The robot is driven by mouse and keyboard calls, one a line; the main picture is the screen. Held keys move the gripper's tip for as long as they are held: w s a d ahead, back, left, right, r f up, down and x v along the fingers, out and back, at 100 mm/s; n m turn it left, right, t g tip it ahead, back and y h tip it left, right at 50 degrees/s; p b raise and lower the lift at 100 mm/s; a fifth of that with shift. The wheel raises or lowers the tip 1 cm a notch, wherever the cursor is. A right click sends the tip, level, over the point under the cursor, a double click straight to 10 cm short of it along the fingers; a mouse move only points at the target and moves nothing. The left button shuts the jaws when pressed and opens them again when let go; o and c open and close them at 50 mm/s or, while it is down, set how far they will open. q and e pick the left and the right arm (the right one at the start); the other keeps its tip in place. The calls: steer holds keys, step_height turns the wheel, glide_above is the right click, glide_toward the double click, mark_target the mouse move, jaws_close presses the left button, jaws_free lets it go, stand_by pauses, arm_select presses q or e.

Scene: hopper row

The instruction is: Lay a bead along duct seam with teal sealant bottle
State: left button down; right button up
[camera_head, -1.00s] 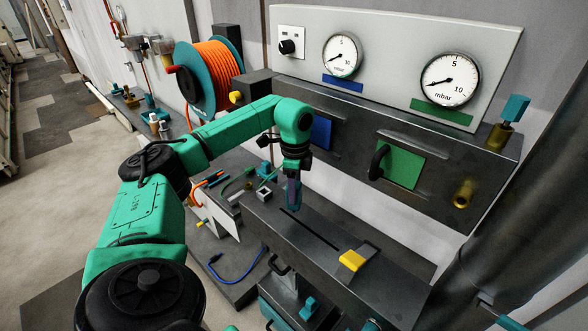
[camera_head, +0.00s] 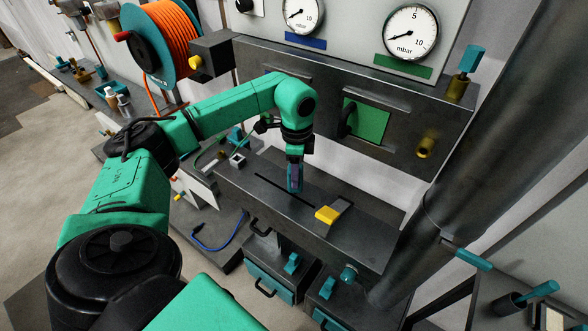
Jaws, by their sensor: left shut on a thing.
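My left gripper (camera_head: 295,174) points down over the metal duct (camera_head: 378,238) and is shut on a narrow thing. Only a little teal and purple shows between the fingers, so I cannot make out the sealant bottle clearly. The duct seam (camera_head: 271,183) is a thin dark line along the duct's top. My right gripper is not in view.
A yellow piece (camera_head: 327,215) with a grey block (camera_head: 342,206) sits on the duct near the seam's right end. A green panel (camera_head: 369,122) with a dark handle is on the wall box behind. A thick dark pipe (camera_head: 480,150) stands at the right.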

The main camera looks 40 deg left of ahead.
arm_select(q)
steer(key=shift+f, duration=0.1)
stand_by(0.6)
steer(key=shift+f+b, duration=0.55)
steer(key=shift+f, duration=0.1)
steer(key=shift+a, duration=0.1)
steer(key=shift+a+f, duration=0.1)
steer(key=shift+a, duration=2.1)
